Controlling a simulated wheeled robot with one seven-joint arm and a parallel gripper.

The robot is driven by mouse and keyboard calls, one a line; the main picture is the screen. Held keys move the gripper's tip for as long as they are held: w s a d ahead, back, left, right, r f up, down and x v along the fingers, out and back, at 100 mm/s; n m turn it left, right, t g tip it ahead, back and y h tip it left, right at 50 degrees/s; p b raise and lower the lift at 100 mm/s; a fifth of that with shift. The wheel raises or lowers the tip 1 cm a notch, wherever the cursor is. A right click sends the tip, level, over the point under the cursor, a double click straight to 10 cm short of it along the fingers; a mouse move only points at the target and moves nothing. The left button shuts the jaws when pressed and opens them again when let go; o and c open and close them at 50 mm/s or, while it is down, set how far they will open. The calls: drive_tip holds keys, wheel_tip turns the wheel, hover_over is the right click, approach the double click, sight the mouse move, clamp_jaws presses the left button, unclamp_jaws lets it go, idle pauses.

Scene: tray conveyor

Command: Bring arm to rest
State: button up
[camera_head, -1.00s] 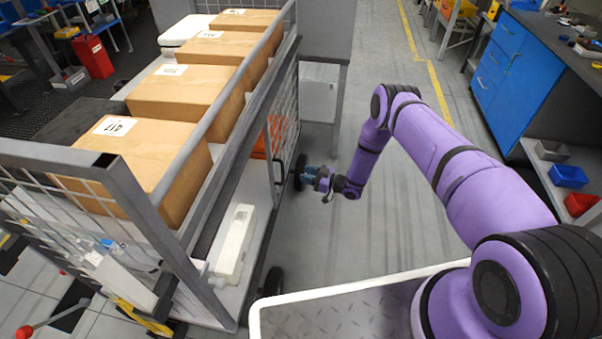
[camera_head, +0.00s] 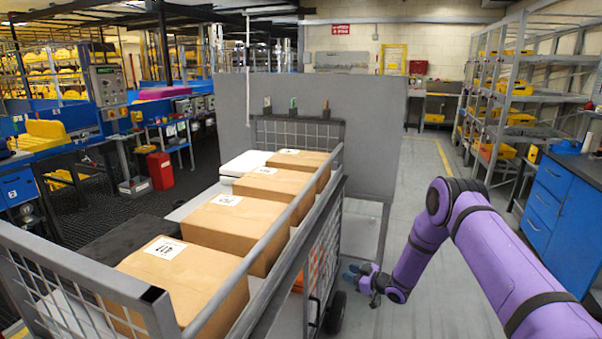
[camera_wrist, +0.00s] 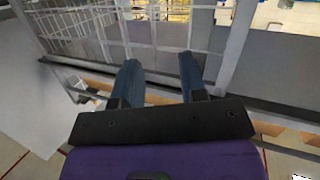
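My purple arm (camera_head: 460,225) reaches forward and down on the right side of the cart. My gripper (camera_head: 352,272) is beside the cart's mesh side, above its dark wheel. In the wrist view its two blue fingers (camera_wrist: 159,62) stand apart with nothing between them, so it is open and empty. Grey mesh and rails show past the fingertips. Whether the fingers touch the cart cannot be told.
A grey mesh cart (camera_head: 110,278) holds several cardboard boxes (camera_head: 235,232) in a row and a white box (camera_head: 246,163). A grey panel (camera_head: 370,125) stands behind it. A blue drawer cabinet (camera_head: 553,210) is at the right. The floor (camera_head: 418,285) between is clear.

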drive_tip(key=w+d+r+m+t+h, duration=0.1)
drive_tip(key=w+d+r+h, duration=0.15)
drive_tip(key=r, duration=0.95)
drive_tip(key=w+d+r+m+h, duration=0.1)
drive_tip(key=d+r+h, duration=0.25)
drive_tip(key=r, duration=0.85)
drive_tip(key=s+d+r+m+h, duration=0.2)
drive_tip(key=s+r, duration=0.4)
drive_tip(key=r, duration=0.4)
drive_tip(key=s+d+r+m+h, duration=0.25)
drive_tip(key=s+r, duration=0.35)
drive_tip(key=r, duration=0.3)
drive_tip(key=s+d+r+m+g+h, duration=0.1)
drive_tip(key=s+d+r+g+h, duration=0.1)
drive_tip(key=s+r, duration=0.75)
drive_tip(key=s+m+g, duration=0.4)
drive_tip(key=s, duration=3.1)
drive_tip(key=shift+a+f+y, duration=0.2)
drive_tip(key=shift+a+y, duration=0.1)
drive_tip(key=shift+y, duration=0.05)
drive_tip(key=shift+w, duration=0.1)
